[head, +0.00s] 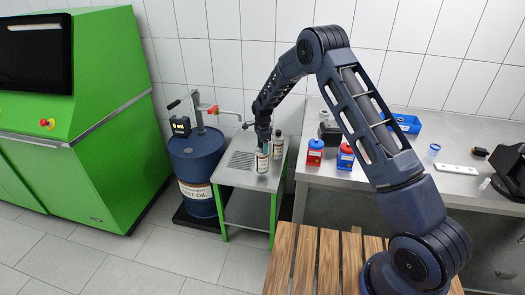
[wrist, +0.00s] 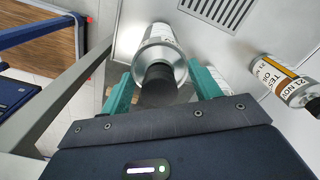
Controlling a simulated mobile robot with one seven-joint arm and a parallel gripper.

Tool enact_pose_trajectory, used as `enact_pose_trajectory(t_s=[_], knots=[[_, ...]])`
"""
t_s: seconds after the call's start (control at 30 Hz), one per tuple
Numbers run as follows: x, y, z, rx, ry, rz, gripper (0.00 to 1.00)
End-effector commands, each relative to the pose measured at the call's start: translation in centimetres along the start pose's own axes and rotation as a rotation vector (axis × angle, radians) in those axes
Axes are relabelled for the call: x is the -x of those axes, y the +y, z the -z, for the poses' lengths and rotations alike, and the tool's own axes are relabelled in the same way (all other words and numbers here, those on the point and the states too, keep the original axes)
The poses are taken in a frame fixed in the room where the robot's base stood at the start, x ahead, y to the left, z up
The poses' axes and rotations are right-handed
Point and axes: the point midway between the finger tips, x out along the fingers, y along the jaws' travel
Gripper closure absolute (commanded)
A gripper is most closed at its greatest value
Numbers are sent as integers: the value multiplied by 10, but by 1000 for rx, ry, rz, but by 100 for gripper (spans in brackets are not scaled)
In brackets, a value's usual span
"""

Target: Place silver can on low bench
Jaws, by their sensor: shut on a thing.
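My gripper (head: 263,139) reaches down over a small steel-topped stand with green legs (head: 232,180). In the wrist view its teal fingers (wrist: 161,88) are shut on a silver can (wrist: 160,40) by its black neck. In the head view this labelled can (head: 262,162) is upright under the fingers, at the stand's top; I cannot tell whether it touches. A second silver can (head: 278,146) stands just behind and right of it, and shows in the wrist view (wrist: 290,85) with its label. A low slatted wooden bench (head: 303,262) is at the front.
A blue oil drum (head: 197,170) with a pump stands left of the stand, beside a green machine (head: 100,150). A steel worktable (head: 450,185) on the right holds red and blue bottles (head: 315,152) and a blue tray (head: 405,123). The visible wooden slats are clear.

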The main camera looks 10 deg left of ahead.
Motion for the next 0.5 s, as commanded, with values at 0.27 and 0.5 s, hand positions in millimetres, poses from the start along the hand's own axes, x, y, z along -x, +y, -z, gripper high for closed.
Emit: enact_pose_trajectory(t_s=[0.27, 0.5], knots=[[-29, 0, 0, 0, 0, 0, 73], [-29, 0, 0, 0, 0, 0, 73]])
